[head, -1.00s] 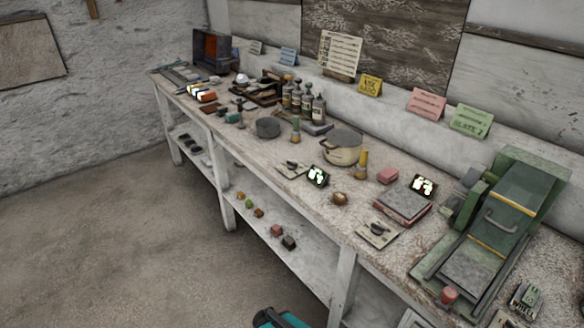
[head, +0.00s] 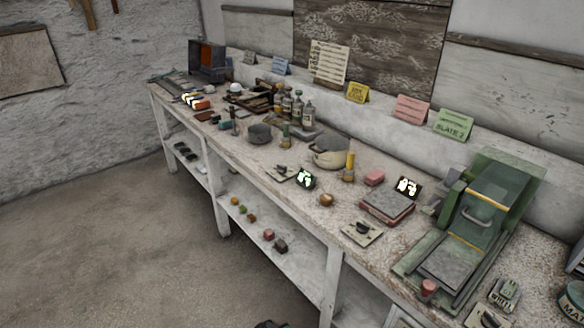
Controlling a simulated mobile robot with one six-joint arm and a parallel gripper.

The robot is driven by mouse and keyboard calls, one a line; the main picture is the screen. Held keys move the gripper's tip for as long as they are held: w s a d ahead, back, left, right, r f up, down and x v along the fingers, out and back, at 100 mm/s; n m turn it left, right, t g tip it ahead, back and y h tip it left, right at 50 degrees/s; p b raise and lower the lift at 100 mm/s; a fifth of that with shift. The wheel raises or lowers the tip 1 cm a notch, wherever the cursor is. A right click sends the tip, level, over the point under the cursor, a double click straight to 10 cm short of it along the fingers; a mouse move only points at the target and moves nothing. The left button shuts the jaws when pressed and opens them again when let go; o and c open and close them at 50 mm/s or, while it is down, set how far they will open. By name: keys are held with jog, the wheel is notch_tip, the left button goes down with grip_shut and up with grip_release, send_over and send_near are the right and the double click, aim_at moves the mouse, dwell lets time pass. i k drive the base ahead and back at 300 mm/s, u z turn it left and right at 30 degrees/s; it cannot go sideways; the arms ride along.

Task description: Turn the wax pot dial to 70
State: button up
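The wax pot appears to be the cream pot with a grey lid (head: 330,153) on the long bench. A pale plate with a dark dial knob (head: 282,172) lies in front of it, to the left. A small lit display (head: 305,180) stands beside that plate; its digits are too small to read. A second pale plate with a dark dial (head: 362,231) lies nearer, in front of a grey-topped red box (head: 387,207). The knobs' settings and labels cannot be read. My gripper is not in view; only a dark bit, perhaps of my arm, shows at the bottom edge.
A second lit display (head: 408,187), a yellow-topped bottle (head: 348,168) and a brown round knob-like thing (head: 326,199) stand close by. A green machine (head: 480,215) fills the right end. Bottles (head: 290,105) stand behind. Floor (head: 120,250) in front is clear.

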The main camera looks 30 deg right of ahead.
aim_at(282, 169)
jog(key=k, duration=1.15)
jog(key=u, duration=0.65)
jog(key=i, duration=2.25)
jog(key=z, duration=0.3)
